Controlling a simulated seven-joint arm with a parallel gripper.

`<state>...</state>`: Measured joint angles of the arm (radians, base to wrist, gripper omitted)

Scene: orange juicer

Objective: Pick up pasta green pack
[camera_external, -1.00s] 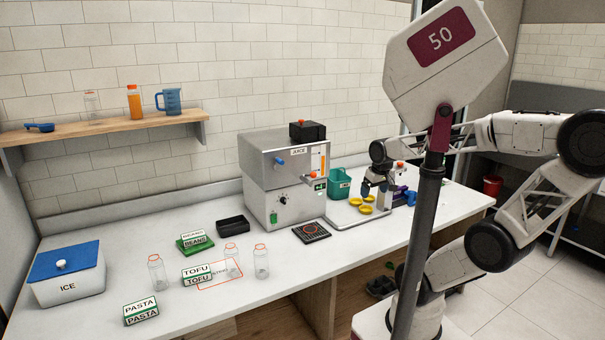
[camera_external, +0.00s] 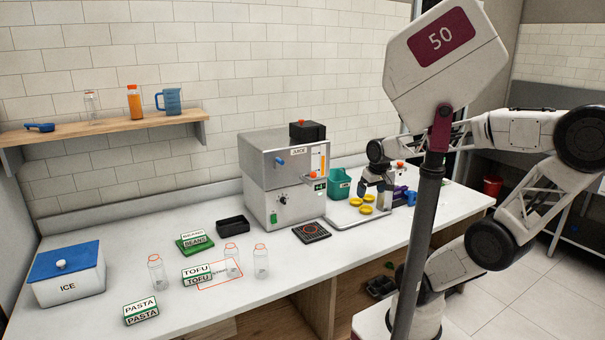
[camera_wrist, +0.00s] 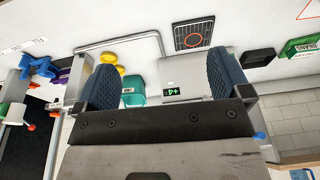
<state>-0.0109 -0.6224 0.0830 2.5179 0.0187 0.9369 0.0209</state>
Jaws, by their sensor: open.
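The pasta pack (camera_external: 141,312) is a green and white block with PASTA labels. It lies near the front left of the counter in the external view, and I cannot make it out in the wrist view. My gripper (camera_external: 378,186) is far to its right, above the tray with the yellow pieces. In the wrist view my gripper (camera_wrist: 165,85) is open, its two dark blue pads wide apart with nothing held between them. Similar green packs are the tofu pack (camera_external: 197,274) and the beans pack (camera_external: 195,242), which also shows at the wrist view's right edge (camera_wrist: 301,46).
The juicer (camera_external: 283,180) stands mid-counter between my gripper and the packs. Clear bottles (camera_external: 157,272) stand around the tofu pack. The ice box (camera_external: 67,274) is at the far left. A black tray (camera_external: 233,226) and a dark square pad (camera_external: 311,232) lie near the juicer.

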